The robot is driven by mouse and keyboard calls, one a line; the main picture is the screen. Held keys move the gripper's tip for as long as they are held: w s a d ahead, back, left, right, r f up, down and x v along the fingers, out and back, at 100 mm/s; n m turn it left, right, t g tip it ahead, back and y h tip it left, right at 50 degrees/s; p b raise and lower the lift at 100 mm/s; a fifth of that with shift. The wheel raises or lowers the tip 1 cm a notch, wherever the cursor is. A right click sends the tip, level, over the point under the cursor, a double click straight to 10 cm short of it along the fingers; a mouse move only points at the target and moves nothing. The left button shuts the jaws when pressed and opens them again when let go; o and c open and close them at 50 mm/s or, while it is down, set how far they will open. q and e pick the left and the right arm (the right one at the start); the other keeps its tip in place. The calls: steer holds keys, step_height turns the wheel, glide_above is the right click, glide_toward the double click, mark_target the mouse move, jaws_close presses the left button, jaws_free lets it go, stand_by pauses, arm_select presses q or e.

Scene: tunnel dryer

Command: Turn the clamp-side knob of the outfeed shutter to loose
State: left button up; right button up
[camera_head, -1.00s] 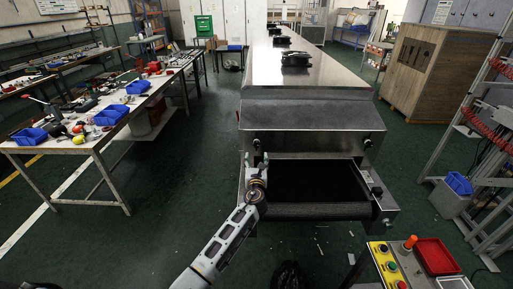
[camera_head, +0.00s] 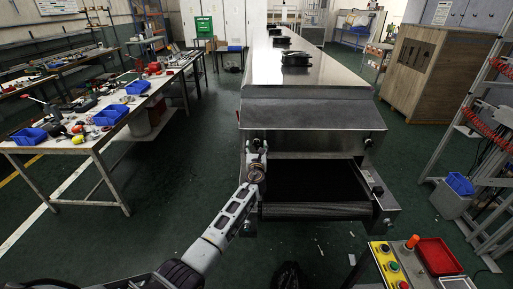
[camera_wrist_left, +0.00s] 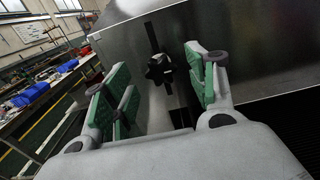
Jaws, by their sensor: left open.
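A black star-shaped knob (camera_wrist_left: 160,68) sits on a vertical slot in the steel end of the dryer. In the left wrist view it lies between and ahead of my open green-padded fingers, apart from both. My left gripper (camera_head: 257,150) is at the left front corner of the outfeed shutter (camera_head: 312,142), its fingertips at the left knob, which it mostly covers in the head view. A second dark knob (camera_head: 368,143) is at the shutter's right end. I cannot tell from the frames how tight either knob is. My right gripper is not in view.
The dark outfeed belt (camera_head: 315,210) lies below the shutter. A control panel (camera_head: 388,262) with buttons and a red tray (camera_head: 438,256) stand at front right. A workbench (camera_head: 95,140) with blue bins is at left. The green floor between bench and dryer is open.

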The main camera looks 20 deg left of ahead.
arm_select(q)
steer(key=shift+w+a, duration=0.2)
steer(key=shift+w, duration=0.65)
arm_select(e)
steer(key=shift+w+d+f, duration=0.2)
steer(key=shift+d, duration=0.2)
arm_select(q)
steer(key=c, duration=1)
steer(key=shift+b, duration=0.35)
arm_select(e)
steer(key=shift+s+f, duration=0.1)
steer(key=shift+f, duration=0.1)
